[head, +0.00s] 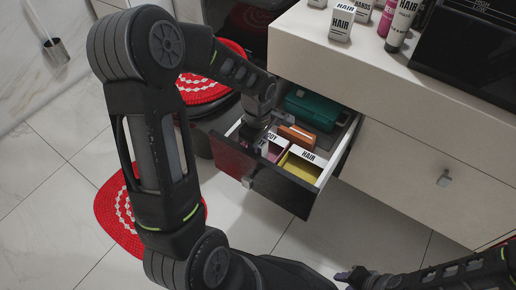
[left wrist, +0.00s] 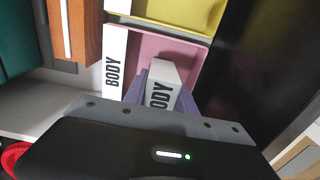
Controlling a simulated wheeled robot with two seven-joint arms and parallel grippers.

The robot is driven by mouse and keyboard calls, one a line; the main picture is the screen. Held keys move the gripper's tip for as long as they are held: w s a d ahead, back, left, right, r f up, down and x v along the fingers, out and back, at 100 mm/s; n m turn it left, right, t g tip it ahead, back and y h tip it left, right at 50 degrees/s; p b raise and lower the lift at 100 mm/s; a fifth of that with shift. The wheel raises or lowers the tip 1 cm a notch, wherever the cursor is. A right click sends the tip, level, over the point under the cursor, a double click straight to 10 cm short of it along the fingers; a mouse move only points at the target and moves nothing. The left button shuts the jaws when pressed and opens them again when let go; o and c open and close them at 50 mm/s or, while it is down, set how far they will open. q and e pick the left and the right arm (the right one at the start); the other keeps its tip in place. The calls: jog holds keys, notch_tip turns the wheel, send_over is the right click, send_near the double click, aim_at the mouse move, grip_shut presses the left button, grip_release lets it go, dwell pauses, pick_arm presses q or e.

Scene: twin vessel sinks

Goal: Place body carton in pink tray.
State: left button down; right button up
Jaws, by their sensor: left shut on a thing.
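The pink tray (left wrist: 172,47) has a white front label reading BODY and sits in the open drawer; it shows partly in the head view (head: 275,152). The body carton (left wrist: 165,75), white with dark lettering, is between the purple fingers of my left gripper (left wrist: 160,98). The gripper is shut on it. In the left wrist view the carton overlaps the pink tray's interior; whether it touches the floor of the tray is unclear. In the head view my left wrist (head: 257,125) hides the carton. My right gripper (head: 350,276) is at the bottom edge, its opening unclear.
A yellow tray (head: 300,168) labelled HAIR lies beside the pink tray. An orange-brown box (head: 297,137) and a teal case (head: 312,110) lie farther back in the drawer. The dark drawer front (head: 285,190) stands close to the left gripper. Bottles and cartons stand on the counter (head: 330,62).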

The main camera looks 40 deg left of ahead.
pick_arm(q)
jog(key=shift+f, duration=0.1)
jog(key=c, duration=1)
grip_release()
jog(key=shift+r, duration=0.55)
notch_tip(320, 180, up, 11)
jog(key=p, duration=0.3)
jog(key=shift+r, duration=0.1)
